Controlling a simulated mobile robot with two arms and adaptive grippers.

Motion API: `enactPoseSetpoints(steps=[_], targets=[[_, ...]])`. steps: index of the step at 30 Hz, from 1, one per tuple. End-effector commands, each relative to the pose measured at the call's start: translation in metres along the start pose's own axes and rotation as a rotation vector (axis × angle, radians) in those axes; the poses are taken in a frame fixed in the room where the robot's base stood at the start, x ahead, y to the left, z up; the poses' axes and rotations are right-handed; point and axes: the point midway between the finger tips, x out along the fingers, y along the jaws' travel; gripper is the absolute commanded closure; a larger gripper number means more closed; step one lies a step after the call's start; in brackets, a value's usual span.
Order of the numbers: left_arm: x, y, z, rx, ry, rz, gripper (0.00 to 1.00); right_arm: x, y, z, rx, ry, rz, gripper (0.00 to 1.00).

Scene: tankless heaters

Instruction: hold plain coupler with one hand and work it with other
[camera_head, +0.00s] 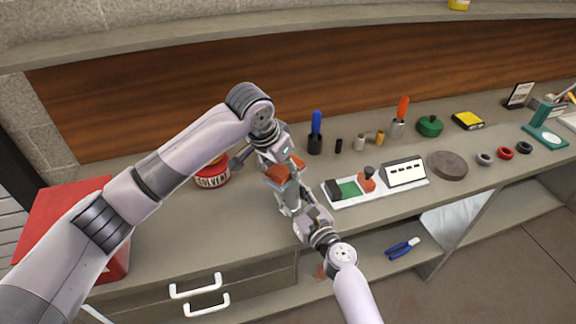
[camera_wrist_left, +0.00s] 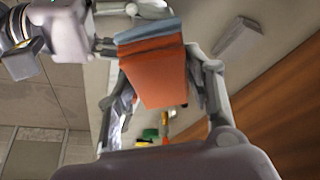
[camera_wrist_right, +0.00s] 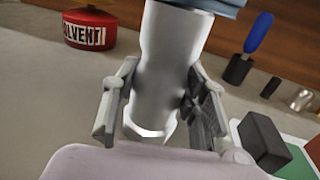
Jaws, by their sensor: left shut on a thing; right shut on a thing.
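My left gripper (camera_head: 282,162) is shut on an orange, block-like part (camera_wrist_left: 158,75) with a blue-grey band (camera_wrist_left: 148,32) at one end. My right gripper (camera_head: 291,203) is shut on a pale grey cylinder (camera_wrist_right: 168,65), one finger on each side. The blue-grey edge also shows at the cylinder's far end in the right wrist view. The orange part and cylinder look like parts of the plain coupler (camera_head: 284,173), held above the counter between both grippers. Whether they are one piece or two I cannot tell; the grippers hide much of it.
A red solvent can (camera_head: 212,178) stands just left of the grippers. A white tray (camera_head: 335,202) with green and orange parts is close on the right. Blue (camera_head: 316,124) and orange-handled tools stand behind. A red box (camera_head: 60,215) is at left. The front counter is clear.

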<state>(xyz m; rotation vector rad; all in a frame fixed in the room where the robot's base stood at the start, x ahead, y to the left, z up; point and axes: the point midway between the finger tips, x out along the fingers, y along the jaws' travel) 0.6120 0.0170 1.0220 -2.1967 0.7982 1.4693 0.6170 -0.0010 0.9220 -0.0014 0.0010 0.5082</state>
Motion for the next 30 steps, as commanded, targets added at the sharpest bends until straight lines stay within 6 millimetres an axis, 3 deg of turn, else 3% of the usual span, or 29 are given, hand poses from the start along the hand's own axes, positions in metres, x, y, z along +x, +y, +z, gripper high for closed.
enactPoseSetpoints(steps=[9,20,30], targets=[[0.009,0.018,-0.023,0.003,-0.001,0.003,0.83,0.001,0.001,0.001,-0.001,-0.002,0.003,0.96],[-0.001,-0.003,0.006,0.0,-0.002,0.002,0.83,0.001,0.001,0.001,0.0,-0.002,0.003,0.96],[0.008,0.015,-0.019,0.002,0.0,0.003,0.83,0.001,0.001,0.002,-0.001,-0.003,0.003,0.96]])
